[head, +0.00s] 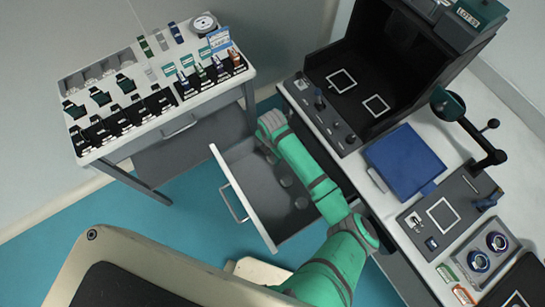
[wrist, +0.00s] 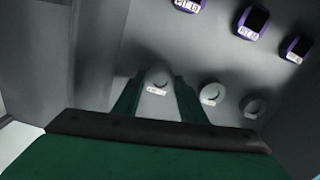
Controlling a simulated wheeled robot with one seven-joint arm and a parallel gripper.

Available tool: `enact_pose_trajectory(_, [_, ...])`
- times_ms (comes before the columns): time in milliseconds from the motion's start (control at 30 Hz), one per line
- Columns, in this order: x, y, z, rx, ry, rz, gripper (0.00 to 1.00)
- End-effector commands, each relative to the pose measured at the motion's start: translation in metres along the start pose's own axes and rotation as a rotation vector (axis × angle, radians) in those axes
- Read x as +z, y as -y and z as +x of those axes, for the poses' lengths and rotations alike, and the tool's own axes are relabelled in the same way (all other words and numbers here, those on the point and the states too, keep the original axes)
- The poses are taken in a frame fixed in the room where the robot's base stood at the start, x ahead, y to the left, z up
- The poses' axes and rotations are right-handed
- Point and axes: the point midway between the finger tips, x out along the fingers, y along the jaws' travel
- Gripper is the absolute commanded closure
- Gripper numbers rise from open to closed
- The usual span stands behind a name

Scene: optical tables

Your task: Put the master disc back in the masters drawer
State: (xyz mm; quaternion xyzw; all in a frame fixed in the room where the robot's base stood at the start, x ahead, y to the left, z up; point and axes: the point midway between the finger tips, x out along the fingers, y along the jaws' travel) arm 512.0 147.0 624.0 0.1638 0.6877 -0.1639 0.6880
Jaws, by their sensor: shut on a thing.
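Whether the disc touches the drawer floor I cannot tell.
Two more labelled round pieces (wrist: 211,93) lie in a row to the right in the wrist view. Several purple-edged pieces (wrist: 253,22) stand beyond them. The drawer walls are close around my gripper. The optical bench with a blue box (head: 405,160) stands at right.

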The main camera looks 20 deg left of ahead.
Motion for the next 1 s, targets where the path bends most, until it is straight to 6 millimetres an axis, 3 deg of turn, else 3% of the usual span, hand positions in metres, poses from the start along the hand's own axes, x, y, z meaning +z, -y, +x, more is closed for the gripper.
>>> enact_pose_trajectory(167, [0.000, 0.001, 0.020, -0.001, -0.001, 0.000, 0.95])
enact_pose_trajectory(500, [0.000, 0.001, 0.022, -0.001, -0.001, 0.000, 0.95])
enact_pose_trajectory(533, [0.000, 0.001, 0.023, -0.001, -0.001, 0.000, 0.60])
enact_pose_trajectory(600, [0.000, 0.001, 0.023, 0.000, -0.001, -0.001, 0.43])
enact_pose_trajectory(1000, [0.000, 0.000, 0.017, 0.001, 0.001, -0.001, 0.43])
